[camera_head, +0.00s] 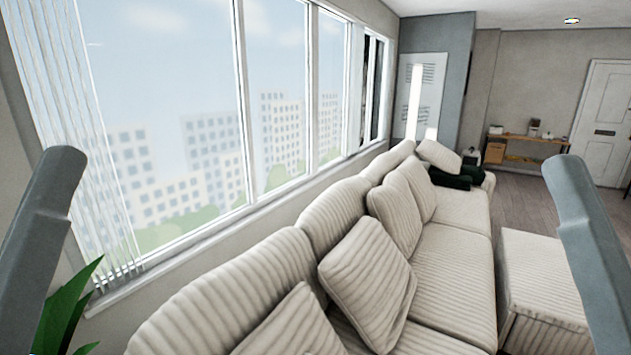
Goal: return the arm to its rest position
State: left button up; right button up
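Only grey links of my two arms show in the head view. My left arm (45,225) rises along the left edge. My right arm (590,250) comes in at the right edge, in front of part of the sofa section there. Both grippers are outside the picture, so I cannot see their fingers or whether they hold anything. No sink shows in this view.
A cream corduroy sofa (445,270) with several cushions runs below a wide window (180,110). A matching ottoman (540,275) stands to the right. A green plant (65,310) is at the lower left. A wooden shelf (525,138) and a white door (605,125) are far back.

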notch_tip(320, 180, up, 34)
jog(key=p, duration=3.4)
